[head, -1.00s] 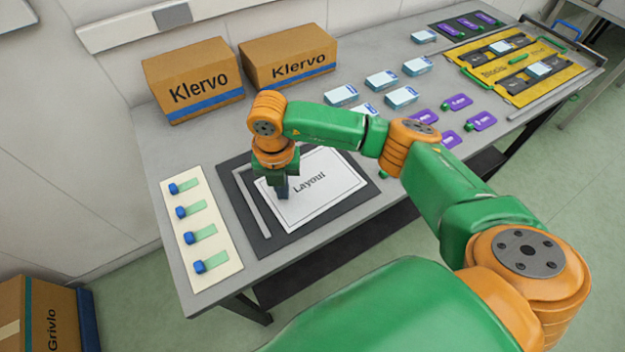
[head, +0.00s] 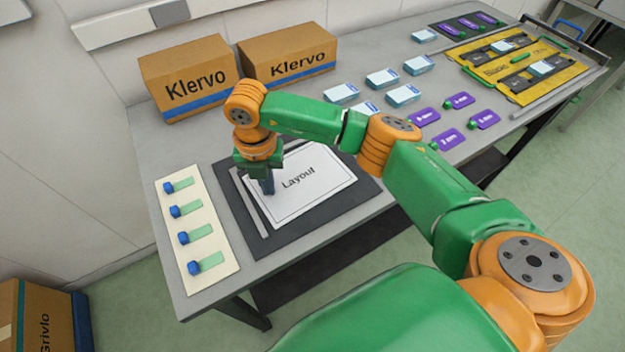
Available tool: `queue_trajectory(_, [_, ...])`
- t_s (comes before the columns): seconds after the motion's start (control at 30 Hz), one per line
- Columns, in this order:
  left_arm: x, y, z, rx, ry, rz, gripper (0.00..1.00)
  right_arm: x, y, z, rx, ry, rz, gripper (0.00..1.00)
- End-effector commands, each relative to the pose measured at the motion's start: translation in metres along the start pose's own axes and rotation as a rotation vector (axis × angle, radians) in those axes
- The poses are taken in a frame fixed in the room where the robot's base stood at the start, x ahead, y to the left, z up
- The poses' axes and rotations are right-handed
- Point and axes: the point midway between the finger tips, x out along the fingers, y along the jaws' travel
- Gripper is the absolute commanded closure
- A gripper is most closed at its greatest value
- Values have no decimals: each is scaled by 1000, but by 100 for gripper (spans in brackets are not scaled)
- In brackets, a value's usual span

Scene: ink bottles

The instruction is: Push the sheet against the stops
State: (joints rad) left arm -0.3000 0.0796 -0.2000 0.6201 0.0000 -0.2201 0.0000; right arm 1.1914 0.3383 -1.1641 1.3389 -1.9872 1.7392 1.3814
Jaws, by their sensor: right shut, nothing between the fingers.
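The white sheet marked "Layout" (head: 318,188) lies flat on a dark board (head: 335,207) at the near left part of the table. A grey bar (head: 251,203), one stop, runs along the board's left side. The sheet's left edge lies close beside it; a narrow dark gap seems to show at the near end. My right gripper (head: 267,187) points down, shut and empty, over the sheet's left part; its tips seem to touch the sheet. My right arm hides most of the board's far edge, so I cannot tell about a stop there. My left gripper is out of view.
A cream card (head: 216,258) with several blue-capped items lies left of the board. Two Klervo boxes (head: 188,80) (head: 288,56) stand behind. Light blue boxes (head: 403,95), purple tags (head: 447,139) and a yellow tray (head: 517,92) lie to the right.

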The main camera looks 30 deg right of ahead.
Motion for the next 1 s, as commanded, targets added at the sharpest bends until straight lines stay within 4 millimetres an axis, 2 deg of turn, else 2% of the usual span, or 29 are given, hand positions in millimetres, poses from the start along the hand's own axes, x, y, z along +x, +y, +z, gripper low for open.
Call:
queue_trajectory(0.5, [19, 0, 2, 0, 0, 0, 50, 4, 20, 8, -1, 0, 2, 100])
queue_trajectory(0.87, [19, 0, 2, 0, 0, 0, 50, 3, 23, 8, -2, 1, 3, 100])
queue_trajectory(1.0, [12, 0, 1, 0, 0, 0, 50, -5, 22, 8, -2, 1, 2, 100])
